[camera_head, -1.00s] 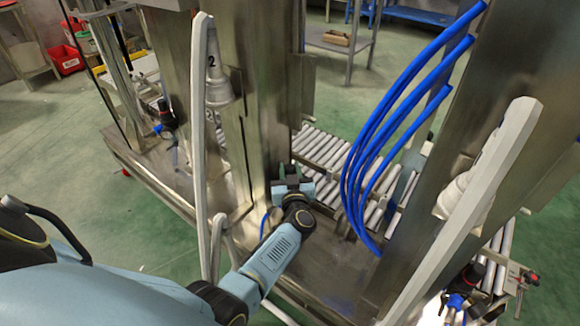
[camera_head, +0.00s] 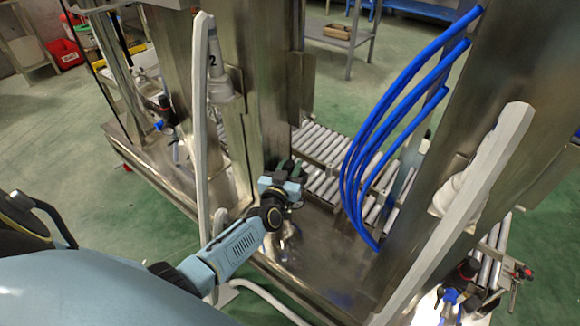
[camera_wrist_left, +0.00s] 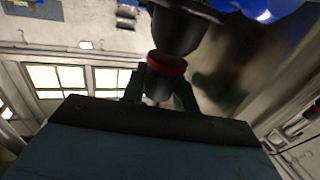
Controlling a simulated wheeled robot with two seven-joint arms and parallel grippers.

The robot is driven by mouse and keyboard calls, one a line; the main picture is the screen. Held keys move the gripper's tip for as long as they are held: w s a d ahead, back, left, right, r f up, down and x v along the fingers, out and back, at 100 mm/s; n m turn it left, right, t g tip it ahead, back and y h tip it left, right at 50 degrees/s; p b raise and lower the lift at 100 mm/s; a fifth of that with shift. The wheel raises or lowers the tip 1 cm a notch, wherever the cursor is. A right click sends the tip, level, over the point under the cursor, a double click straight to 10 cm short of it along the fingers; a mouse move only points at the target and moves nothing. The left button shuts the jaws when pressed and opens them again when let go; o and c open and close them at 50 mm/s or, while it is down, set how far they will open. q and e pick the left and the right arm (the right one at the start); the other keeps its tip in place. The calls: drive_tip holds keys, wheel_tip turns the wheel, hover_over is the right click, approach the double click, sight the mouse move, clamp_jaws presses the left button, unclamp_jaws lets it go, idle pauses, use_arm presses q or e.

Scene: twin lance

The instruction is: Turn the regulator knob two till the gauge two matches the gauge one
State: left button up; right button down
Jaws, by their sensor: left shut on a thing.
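My left gripper (camera_head: 286,166) is by the foot of the middle steel column in the head view; the wrist and fingers hide what it holds there. In the left wrist view, its fingers (camera_wrist_left: 160,92) are closed around the end of a dark regulator knob (camera_wrist_left: 165,87) with a red ring (camera_wrist_left: 167,63). A black bell-shaped part (camera_wrist_left: 183,30) and a blue body (camera_wrist_left: 268,8) lie beyond it. I cannot read which number this regulator bears. No gauge face shows clearly in either view. My right gripper is not in view.
Blue hoses (camera_head: 375,150) arch down right of my gripper. A roller conveyor (camera_head: 325,150) runs behind it. White slanted posts (camera_head: 199,150) and (camera_head: 465,215) stand left and right. Other regulators with blue parts show at far left (camera_head: 165,112) and lower right (camera_head: 452,300).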

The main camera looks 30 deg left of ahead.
use_arm(q)
drive_tip(key=shift+d+f, duration=0.1)
idle(0.3)
drive_tip(key=o, duration=1)
drive_tip(key=shift+c, duration=0.2)
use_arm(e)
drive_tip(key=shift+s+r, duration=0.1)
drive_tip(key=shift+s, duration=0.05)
